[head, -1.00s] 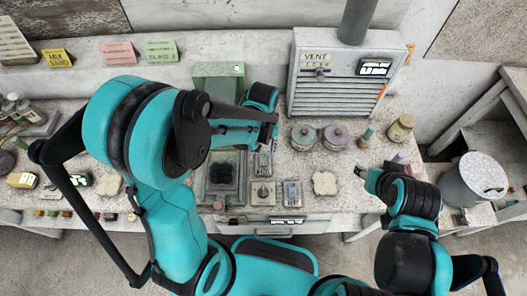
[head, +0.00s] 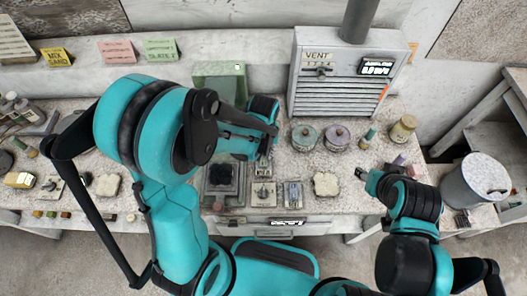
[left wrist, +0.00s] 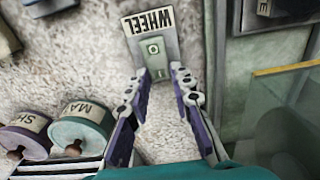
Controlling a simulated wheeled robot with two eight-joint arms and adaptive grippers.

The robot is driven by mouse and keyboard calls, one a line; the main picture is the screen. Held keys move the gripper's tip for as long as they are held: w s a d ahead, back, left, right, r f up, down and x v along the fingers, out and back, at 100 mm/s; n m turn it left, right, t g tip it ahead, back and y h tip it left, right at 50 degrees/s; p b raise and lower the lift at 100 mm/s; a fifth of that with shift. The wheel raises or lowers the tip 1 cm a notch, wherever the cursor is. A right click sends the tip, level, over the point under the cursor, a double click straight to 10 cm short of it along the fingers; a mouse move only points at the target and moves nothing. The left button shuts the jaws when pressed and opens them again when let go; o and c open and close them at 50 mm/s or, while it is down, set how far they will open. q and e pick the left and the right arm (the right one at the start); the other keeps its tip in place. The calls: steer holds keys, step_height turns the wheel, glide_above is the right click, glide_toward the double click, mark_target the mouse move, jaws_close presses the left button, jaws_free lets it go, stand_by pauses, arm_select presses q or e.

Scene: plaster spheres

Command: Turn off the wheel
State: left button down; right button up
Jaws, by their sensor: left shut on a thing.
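The wheel switch (left wrist: 153,50) is a small grey plate labelled WHEEL, with a pale rocker marked O and I. It reads upside down in the left wrist view. In the head view its panel (head: 264,166) is partly hidden under my left wrist. My left gripper (left wrist: 162,74) reaches down over the bench, its fingertips on either side of the rocker's lower end, shut on it. Which way the rocker is tipped I cannot tell. My right gripper (head: 363,174) hangs near the bench's right front, away from the switch; its jaw opening is too small to judge.
A clear greenish box (head: 219,80) stands behind my left arm. Two lidded jars (head: 304,137) and a VENT cabinet (head: 346,75) are to the right. More small panels (head: 292,194) lie in front of the switch. A bucket (head: 474,182) stands at far right.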

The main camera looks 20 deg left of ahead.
arm_select(q)
steer(key=t, duration=0.1)
steer(key=s+t+b, duration=0.1)
steer(key=shift+d+t+y, duration=0.15)
steer(key=shift+t+y, duration=0.25)
steer(key=shift+r+t, duration=0.15)
steer(key=shift+t, duration=0.15)
steer(key=c, duration=1.3)
jaws_free()
steer(key=shift+r, duration=0.1)
steer(key=v, duration=1.2)
